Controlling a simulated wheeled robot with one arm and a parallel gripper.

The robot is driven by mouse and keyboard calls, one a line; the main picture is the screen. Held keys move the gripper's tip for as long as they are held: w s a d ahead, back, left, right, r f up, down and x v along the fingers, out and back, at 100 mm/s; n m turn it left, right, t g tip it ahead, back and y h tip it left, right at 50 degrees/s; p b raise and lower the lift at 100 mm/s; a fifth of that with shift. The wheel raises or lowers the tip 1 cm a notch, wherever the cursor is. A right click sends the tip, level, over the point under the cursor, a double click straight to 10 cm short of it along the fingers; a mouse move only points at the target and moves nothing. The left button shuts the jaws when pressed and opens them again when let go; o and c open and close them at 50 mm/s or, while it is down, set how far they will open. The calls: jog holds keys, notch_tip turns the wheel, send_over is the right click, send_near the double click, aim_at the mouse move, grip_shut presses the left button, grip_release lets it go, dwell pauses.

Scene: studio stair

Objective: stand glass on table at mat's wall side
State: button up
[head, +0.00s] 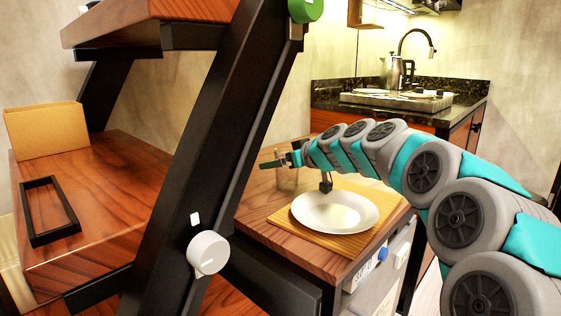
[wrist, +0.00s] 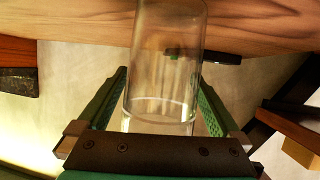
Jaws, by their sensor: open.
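The clear glass (head: 288,181) stands on the wooden table (head: 252,212), beyond the mat (head: 284,224) on its wall side in the head view. A white plate (head: 335,212) lies on the mat. My gripper (head: 281,160) is at the upper part of the glass, reaching in from the right. In the wrist view the glass (wrist: 163,70) is between the two green fingers of my gripper (wrist: 162,85). The fingers are apart, with small gaps seeming to show beside the glass. The glass looks upright; its base is hard to make out.
A dark stair beam (head: 215,150) with a white knob (head: 207,252) rises left of the table. A black frame (head: 48,210) and a tan box (head: 45,130) are on a wooden step. A sink counter (head: 400,105) stands behind.

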jog(key=b+v, duration=0.1)
jog(key=v, duration=1.1)
jog(key=shift+c, duration=0.2)
dwell(0.8)
